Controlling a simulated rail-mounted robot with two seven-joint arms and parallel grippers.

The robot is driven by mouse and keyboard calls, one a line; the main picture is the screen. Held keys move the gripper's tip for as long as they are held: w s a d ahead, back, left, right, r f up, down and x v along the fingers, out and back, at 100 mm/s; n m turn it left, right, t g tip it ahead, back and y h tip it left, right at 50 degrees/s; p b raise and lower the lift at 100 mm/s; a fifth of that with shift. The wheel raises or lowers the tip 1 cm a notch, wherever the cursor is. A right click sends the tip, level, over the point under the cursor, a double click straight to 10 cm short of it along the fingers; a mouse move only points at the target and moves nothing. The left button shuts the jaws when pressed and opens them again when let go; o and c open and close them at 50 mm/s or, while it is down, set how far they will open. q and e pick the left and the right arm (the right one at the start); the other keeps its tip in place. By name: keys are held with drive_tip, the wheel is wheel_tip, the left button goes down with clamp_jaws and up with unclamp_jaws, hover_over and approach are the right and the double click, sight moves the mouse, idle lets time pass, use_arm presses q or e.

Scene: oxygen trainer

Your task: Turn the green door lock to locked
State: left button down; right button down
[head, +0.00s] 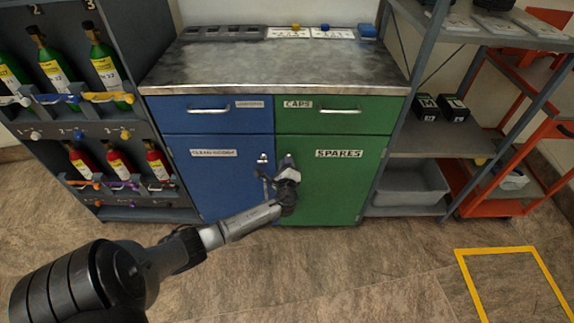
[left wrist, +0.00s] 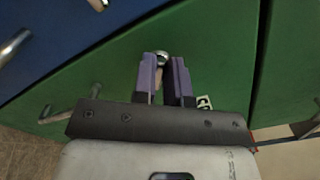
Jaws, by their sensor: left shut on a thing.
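The green door (head: 325,190) with the SPARES label is at the lower right of the cabinet, closed. My left gripper (head: 285,168) is at the door's upper left, next to the blue door, and covers the lock in the head view. In the left wrist view, a small round silver lock part (left wrist: 162,57) shows at the purple fingertips (left wrist: 165,70). The fingers are shut on it, against the green panel. Which way the lock is turned is hidden. My right gripper is in neither view.
The blue door (head: 215,185) has its own silver lock (head: 262,158) just left of my gripper. The green CAPS drawer (head: 345,115) is above. A bottle rack (head: 110,150) stands left, grey shelves (head: 430,140) right. The floor in front is clear.

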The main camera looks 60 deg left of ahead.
use_arm(q)
drive_tip(key=shift+f+n+b, duration=0.25)
drive_tip(key=shift+n+b, duration=0.75)
drive_tip(key=shift+n, duration=0.8)
drive_tip(key=shift+f+n+b, duration=0.2)
drive_tip(key=shift+n+b, duration=0.8)
drive_tip(key=shift+n, duration=1.1)
drive_tip(key=c, duration=1.2)
unclamp_jaws()
drive_tip(key=shift+r, duration=0.1)
drive_tip(key=shift+o, duration=0.2)
drive_tip(key=shift+s, duration=0.1)
drive_tip(key=p+v, duration=0.4)
drive_tip(key=v, duration=0.9)
drive_tip(key=shift+s+d+p, duration=0.2)
drive_tip(key=shift+d+p, duration=0.1)
drive_tip(key=shift+p, duration=0.05)
